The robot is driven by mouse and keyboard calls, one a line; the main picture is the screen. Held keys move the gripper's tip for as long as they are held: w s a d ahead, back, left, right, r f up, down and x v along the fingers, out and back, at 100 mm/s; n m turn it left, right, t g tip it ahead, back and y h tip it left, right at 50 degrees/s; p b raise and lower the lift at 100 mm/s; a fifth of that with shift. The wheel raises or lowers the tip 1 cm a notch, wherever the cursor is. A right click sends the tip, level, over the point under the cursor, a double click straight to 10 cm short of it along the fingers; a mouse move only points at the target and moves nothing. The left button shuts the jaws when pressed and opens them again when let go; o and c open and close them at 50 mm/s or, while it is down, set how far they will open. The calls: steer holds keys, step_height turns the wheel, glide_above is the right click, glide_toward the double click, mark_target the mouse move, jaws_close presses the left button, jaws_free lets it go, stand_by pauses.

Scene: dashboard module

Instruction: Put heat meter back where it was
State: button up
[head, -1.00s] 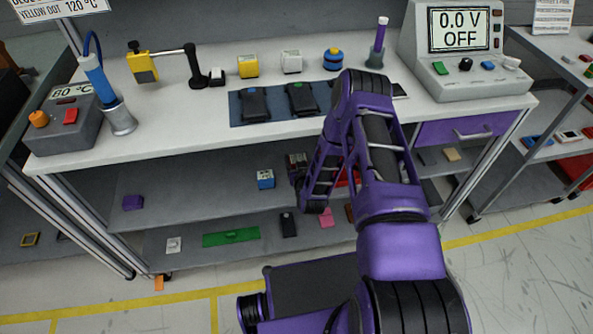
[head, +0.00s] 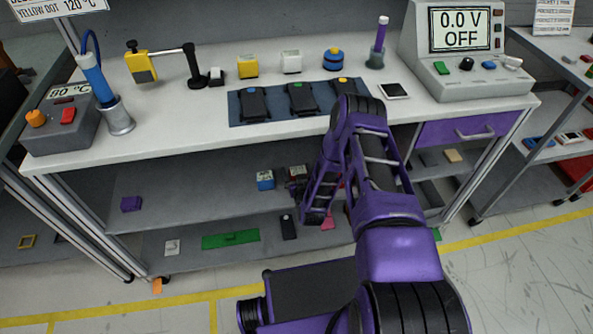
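I cannot say for certain which thing is the heat meter. A small box with a red and white face (head: 297,171) is on or just above the middle shelf, right beside a blue box with a white face (head: 265,180). My gripper (head: 297,186) is at the front of the red and white box, low under the worktop. Its fingers are small and dark and partly hidden by my purple arm. I cannot tell whether they are open or hold the box.
The worktop (head: 180,128) bears a blue mat (head: 236,110) with several dark devices, yellow and white boxes, and a voltage unit (head: 465,85). The lower shelf holds a green board (head: 230,239) and a black device (head: 288,227).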

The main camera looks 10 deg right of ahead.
steer(key=shift+o, duration=0.2)
steer(key=shift+r, duration=0.1)
steer(key=shift+r+p, duration=0.2)
steer(key=shift+p, duration=0.1)
steer(key=p+v, duration=0.1)
steer(key=v, duration=1.1)
steer(key=shift+f, duration=0.1)
